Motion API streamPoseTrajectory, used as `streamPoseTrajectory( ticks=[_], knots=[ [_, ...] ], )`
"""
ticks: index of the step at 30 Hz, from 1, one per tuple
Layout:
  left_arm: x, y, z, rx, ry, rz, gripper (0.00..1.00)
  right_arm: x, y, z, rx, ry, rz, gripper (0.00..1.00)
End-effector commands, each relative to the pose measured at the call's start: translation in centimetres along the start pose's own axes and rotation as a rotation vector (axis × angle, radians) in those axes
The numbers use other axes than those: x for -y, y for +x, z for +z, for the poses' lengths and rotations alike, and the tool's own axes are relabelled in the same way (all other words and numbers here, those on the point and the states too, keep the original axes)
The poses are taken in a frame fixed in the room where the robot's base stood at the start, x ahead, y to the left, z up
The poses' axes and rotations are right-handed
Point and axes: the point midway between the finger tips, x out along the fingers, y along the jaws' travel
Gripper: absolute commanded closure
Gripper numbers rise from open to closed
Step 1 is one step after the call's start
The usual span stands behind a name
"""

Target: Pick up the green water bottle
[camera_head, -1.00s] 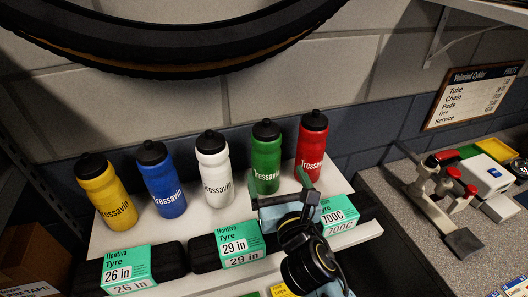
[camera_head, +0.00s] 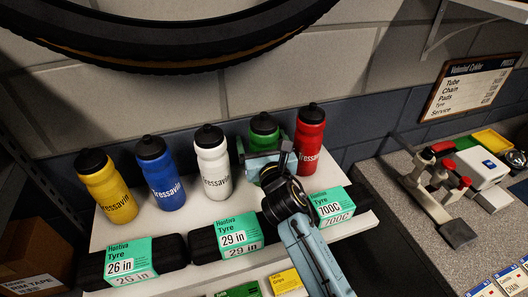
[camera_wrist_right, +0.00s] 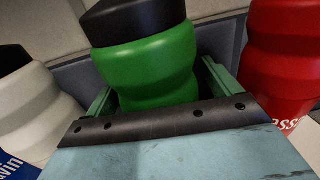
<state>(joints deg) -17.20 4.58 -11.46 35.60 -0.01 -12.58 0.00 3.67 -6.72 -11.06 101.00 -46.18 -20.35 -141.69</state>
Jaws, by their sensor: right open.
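The green water bottle (camera_head: 264,128) with a black cap stands upright on the white shelf, between the white and red bottles. In the head view its lower part is hidden behind my right gripper (camera_head: 262,150). In the right wrist view the green bottle (camera_wrist_right: 150,66) stands between the two open fingers of my right gripper (camera_wrist_right: 160,90), one on each side. I cannot tell whether either finger touches it. My left gripper is not in view.
A white bottle (camera_head: 212,164) stands close on the left and a red bottle (camera_head: 309,140) close on the right. Blue (camera_head: 160,168) and yellow (camera_head: 108,190) bottles stand further left. Boxed tyres (camera_head: 240,236) line the shelf's front. A bench clamp (camera_head: 436,180) is at right.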

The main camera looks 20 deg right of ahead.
Motion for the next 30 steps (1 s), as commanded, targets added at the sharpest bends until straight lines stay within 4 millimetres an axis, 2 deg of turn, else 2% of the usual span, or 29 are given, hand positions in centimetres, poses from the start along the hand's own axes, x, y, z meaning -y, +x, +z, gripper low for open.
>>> streamPoseTrajectory(
  ticks=[3,12,15,23,26,30],
  knots=[
    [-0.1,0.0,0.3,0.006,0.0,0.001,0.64,0.0,0.0,0.0,0.0,0.0,0.0,0.11],
    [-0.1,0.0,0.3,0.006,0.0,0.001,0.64,0.0,-0.1,0.0,0.0,-0.001,0.0,0.5],
    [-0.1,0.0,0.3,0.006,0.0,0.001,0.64,0.0,-0.1,0.0,0.001,-0.001,0.0,0.6],
    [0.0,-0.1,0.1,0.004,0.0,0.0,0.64,0.0,0.0,0.6,0.004,-0.001,0.001,0.6],
    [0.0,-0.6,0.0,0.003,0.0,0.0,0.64,0.1,0.0,2.0,0.007,-0.005,0.001,0.6],
    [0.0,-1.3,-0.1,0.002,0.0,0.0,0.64,0.0,0.0,5.0,0.009,-0.005,0.002,0.6]
  ],
)
